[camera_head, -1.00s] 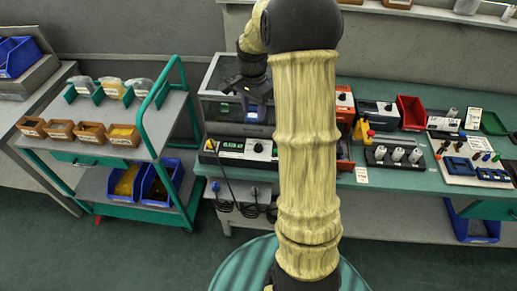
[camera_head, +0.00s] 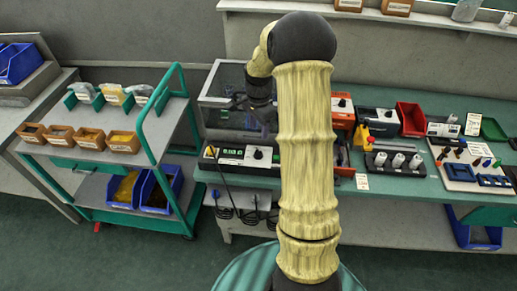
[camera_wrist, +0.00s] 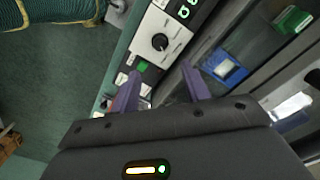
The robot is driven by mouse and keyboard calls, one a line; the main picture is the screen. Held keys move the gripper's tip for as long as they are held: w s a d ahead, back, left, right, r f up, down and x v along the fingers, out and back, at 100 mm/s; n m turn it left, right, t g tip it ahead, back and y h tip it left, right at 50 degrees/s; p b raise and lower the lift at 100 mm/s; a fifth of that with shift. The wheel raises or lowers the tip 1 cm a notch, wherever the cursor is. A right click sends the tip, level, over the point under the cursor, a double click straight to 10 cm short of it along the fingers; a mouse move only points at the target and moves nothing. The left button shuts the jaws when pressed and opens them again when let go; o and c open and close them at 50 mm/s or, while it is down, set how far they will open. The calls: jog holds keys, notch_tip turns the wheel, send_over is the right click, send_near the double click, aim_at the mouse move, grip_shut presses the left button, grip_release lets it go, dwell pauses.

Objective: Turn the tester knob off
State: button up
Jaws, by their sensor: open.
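The tester (camera_head: 229,157) is a long box with a black and white front and a green display, at the front edge of the green bench in the head view. Its dark round knob (camera_head: 258,155) sits on the white panel. In the wrist view the knob (camera_wrist: 160,42) has a pointer line and printed marks around it, beside green lit digits. My gripper (camera_wrist: 160,68) is open with its two purple fingers apart and nothing between them. The knob appears just beyond the fingertips; I see no contact. In the head view the gripper is dark and hard to make out above the tester.
A clear-walled enclosure (camera_head: 226,82) stands right behind the tester. Cables (camera_head: 232,198) hang below the bench edge. A cart (camera_head: 176,121) with small bins stands at left. A red bin (camera_head: 411,119) and a fixture with white cylinders (camera_head: 397,162) lie to the right.

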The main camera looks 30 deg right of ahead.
aim_at(258, 152)
notch_tip(258, 152, down, 12)
jog(key=shift+r+p, duration=0.25)
jog(key=shift+p, duration=0.35)
jog(key=c, duration=1)
